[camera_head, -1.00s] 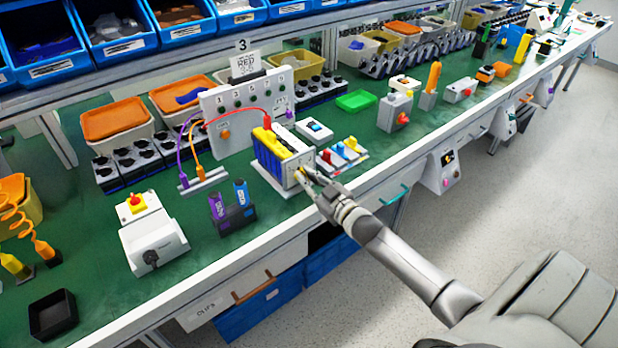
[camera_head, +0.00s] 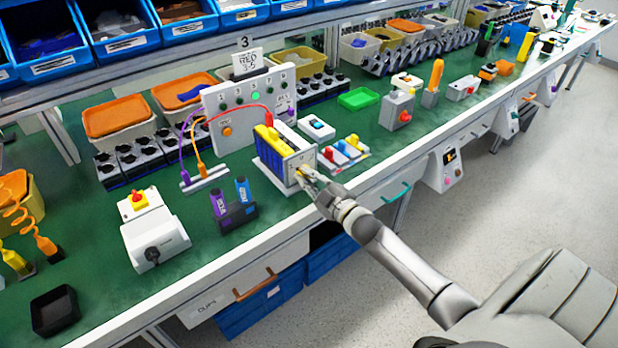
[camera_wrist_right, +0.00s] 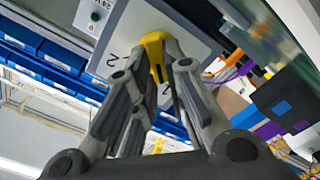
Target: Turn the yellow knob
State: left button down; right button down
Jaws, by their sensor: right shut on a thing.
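The yellow knob (camera_wrist_right: 154,52) sits on the white front plate (camera_wrist_right: 122,36) of a box in the right wrist view. My right gripper (camera_wrist_right: 158,62) is shut on the knob, with one finger on each side of it. In the head view my right gripper (camera_head: 309,177) reaches the front face of the blue and white box (camera_head: 277,155). There the knob is mostly hidden by the fingers. My left gripper is not in view.
A panel with a red cable (camera_head: 243,97) stands behind the box. To its right are small colored switches (camera_head: 343,152) and a grey box with a red button (camera_head: 397,109). A holder with purple and blue pieces (camera_head: 236,212) stands to its left, near the bench edge.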

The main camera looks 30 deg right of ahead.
jog(key=c, duration=1.5)
grip_release()
jog(key=s, duration=0.8)
jog(key=s+d, duration=0.1)
jog(key=s, duration=0.3)
